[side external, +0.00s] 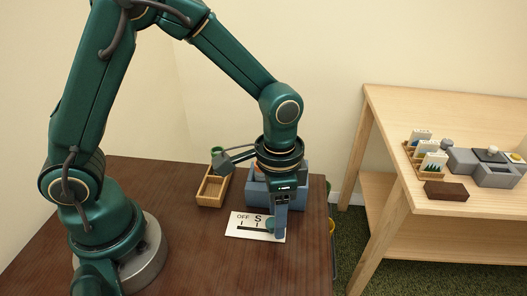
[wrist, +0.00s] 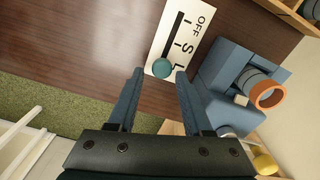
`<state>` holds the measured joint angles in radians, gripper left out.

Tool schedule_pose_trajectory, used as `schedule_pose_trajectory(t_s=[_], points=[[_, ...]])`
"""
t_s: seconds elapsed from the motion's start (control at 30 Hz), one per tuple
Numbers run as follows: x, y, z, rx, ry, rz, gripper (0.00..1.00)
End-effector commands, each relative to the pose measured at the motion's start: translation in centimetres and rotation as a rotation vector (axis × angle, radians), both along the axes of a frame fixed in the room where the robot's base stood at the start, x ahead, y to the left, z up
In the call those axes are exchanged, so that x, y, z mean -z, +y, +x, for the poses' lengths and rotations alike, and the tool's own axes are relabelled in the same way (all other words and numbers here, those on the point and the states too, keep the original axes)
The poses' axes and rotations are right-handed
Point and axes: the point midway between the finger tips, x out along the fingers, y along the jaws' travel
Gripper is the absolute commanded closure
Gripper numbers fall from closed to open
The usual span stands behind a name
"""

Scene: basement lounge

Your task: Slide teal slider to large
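A white panel (side external: 241,228) lies on the brown table, with a dark slot and the marks OFF, S and L; it also shows in the wrist view (wrist: 196,37). The round teal slider knob (wrist: 162,67) sits at the L end of the slot, beside the L. In the side view the knob (side external: 270,224) is partly hidden by my gripper (side external: 280,236), which also covers the L. In the wrist view my gripper (wrist: 160,74) is open, with the knob just ahead of the gap between its fingertips. I cannot tell whether a finger touches it.
A blue-grey block-like device (side external: 291,190) with an orange-rimmed tube (wrist: 268,95) stands close behind the panel. A wooden tray (side external: 212,188) is behind, to the left. The table's right edge is near. A separate light wooden table (side external: 400,120) holds other items.

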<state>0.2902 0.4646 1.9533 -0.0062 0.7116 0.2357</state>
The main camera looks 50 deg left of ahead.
Motion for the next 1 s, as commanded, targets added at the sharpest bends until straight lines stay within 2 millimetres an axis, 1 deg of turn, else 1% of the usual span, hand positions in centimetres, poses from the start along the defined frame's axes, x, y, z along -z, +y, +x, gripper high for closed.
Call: schedule_pose_trajectory(t_s=[0.33, 0.43, 0.6, 0.7, 0.83, 1.0], points=[[-0.1, 0.2, -0.2, 0.002, 0.006, 0.005, 0.39], [-0.9, 0.1, -0.1, 0.002, 0.003, 0.004, 0.39], [-3.3, 0.1, -0.1, 0.002, 0.001, 0.003, 0.39], [-4.4, 0.1, -0.1, 0.002, 0.002, 0.003, 0.39], [-5.1, 0.1, -0.1, 0.002, 0.004, 0.003, 0.39], [-5.1, 0.1, -0.2, 0.002, 0.006, 0.004, 0.39]])
